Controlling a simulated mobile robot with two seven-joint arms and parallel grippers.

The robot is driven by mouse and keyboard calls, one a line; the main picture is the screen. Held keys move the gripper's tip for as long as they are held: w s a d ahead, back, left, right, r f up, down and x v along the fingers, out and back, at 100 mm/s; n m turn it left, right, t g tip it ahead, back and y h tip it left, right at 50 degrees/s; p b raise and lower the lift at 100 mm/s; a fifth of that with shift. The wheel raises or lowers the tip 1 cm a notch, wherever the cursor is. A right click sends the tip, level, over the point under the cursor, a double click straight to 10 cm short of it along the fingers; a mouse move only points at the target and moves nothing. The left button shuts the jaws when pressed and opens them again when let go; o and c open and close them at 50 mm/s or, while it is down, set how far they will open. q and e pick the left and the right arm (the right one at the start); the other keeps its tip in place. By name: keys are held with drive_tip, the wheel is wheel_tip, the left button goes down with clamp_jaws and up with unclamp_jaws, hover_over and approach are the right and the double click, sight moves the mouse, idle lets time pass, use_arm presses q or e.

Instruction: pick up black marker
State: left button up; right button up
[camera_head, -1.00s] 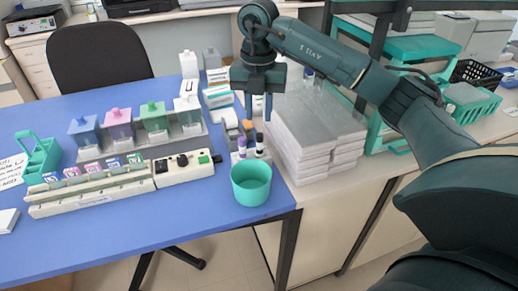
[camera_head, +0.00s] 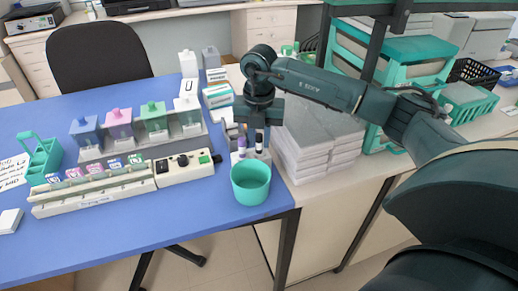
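The black marker (camera_head: 259,146) stands upright, with a dark cap and a pale body, at the right end of the blue table behind the teal cup. A purple-capped marker (camera_head: 241,149) stands just left of it. My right gripper (camera_head: 259,136) points down over the black marker, its two fingers apart on either side of the marker's upper part. I cannot tell whether they touch it. The gripper partly hides what lies behind the markers. My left gripper is not in view.
A teal cup (camera_head: 251,190) stands in front of the markers at the table edge. Stacked white boxes (camera_head: 318,150) stand close on the right. A staining rack with coloured-lid jars (camera_head: 153,125) and a long white tray (camera_head: 95,195) lie to the left. Small boxes (camera_head: 218,96) stand behind.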

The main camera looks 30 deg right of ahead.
clamp_jaws()
drive_tip(key=shift+r, duration=0.15)
